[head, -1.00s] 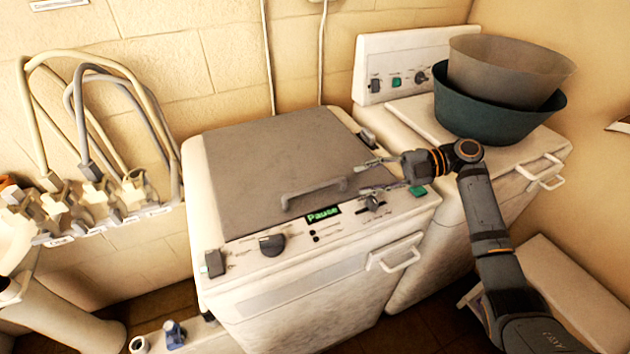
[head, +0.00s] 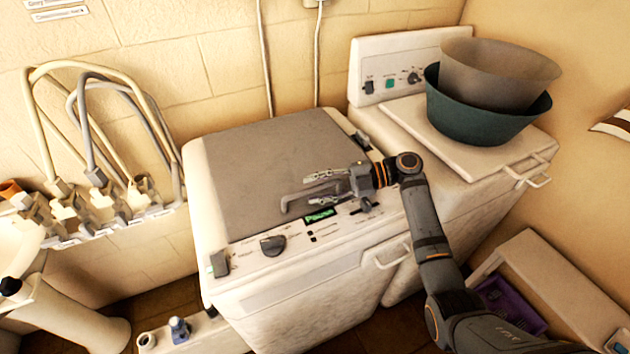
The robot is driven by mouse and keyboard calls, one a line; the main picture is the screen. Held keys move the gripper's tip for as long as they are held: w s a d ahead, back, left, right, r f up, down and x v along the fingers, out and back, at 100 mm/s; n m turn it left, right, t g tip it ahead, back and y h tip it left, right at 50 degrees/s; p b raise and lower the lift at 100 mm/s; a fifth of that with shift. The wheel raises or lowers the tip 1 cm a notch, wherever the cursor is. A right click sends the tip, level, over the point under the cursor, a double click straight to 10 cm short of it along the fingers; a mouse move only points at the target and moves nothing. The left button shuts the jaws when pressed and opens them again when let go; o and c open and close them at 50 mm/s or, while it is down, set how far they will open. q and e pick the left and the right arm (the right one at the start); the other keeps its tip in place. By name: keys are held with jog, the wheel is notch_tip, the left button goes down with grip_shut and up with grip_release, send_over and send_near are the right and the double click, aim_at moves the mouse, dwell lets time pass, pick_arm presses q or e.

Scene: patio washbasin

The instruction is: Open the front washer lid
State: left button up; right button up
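The front washer (head: 300,300) is a white top-loading machine in the middle of the head view. Its grey-brown lid (head: 270,160) lies flat and closed. A grey bar handle (head: 293,205) sits at the lid's front edge, its right part hidden behind my gripper. My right gripper (head: 312,187) comes in from the right, its two fingers apart and pointing left, over the right end of the handle. Nothing shows between the fingers, and I cannot tell whether they touch the handle. My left gripper is not in view.
A second washer (head: 465,165) stands behind right, with a green basin (head: 475,125) and a grey-brown basin (head: 495,80) stacked on it. The front panel has a dark knob (head: 273,245) and a green display (head: 320,214). Taps and hoses (head: 100,205) are at left.

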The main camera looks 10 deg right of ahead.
jog(key=shift+a+f, duration=0.15)
jog(key=shift+a, duration=0.25)
grip_shut()
